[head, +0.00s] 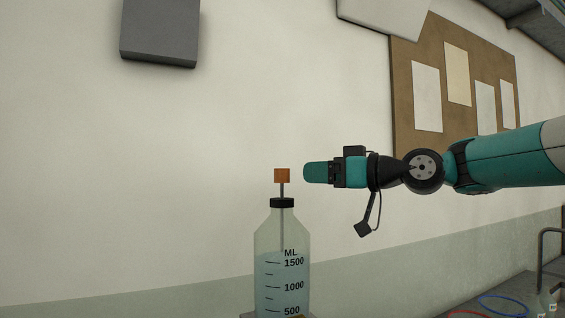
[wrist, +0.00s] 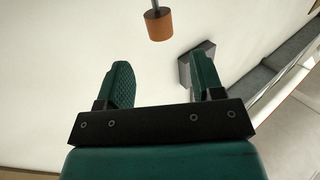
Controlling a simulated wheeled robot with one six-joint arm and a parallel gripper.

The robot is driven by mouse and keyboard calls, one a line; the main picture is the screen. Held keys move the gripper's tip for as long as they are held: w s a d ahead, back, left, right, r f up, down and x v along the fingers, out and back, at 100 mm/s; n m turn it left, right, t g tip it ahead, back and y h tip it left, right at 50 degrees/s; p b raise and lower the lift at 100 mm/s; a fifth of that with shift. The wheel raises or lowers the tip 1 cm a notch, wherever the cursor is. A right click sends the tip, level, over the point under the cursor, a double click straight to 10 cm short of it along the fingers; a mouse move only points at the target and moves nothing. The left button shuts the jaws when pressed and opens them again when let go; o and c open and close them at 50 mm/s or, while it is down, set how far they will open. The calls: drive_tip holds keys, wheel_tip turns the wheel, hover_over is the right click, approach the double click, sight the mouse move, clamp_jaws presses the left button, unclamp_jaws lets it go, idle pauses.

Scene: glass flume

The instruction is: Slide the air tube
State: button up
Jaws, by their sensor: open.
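The air tube (head: 282,189) is a thin grey rod with an orange block (head: 282,176) on its top. It stands upright through the black cap (head: 282,203) of a clear bottle (head: 281,245) with pale blue liquid and ML marks. My gripper (head: 308,173) is just right of the orange block in the head view, at about its height and apart from it. In the wrist view my gripper (wrist: 163,80) has its two green fingers wide apart with nothing between them. The orange block (wrist: 159,26) shows beyond the fingertips, roughly between them.
A grey box (head: 160,32) is on the wall at upper left. A cork board (head: 404,75) with several sheets hangs behind my arm. Blue and red rings (head: 504,305) lie at lower right near a metal rail. The space left of the bottle looks clear.

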sight(289, 172)
drive_tip(key=p+x, duration=0.4)
drive_tip(key=x, duration=0.5)
clamp_jaws()
wheel_tip(289, 172, down, 4)
drive_tip(key=b, duration=0.4)
drive_tip(key=shift+r, duration=0.15)
unclamp_jaws()
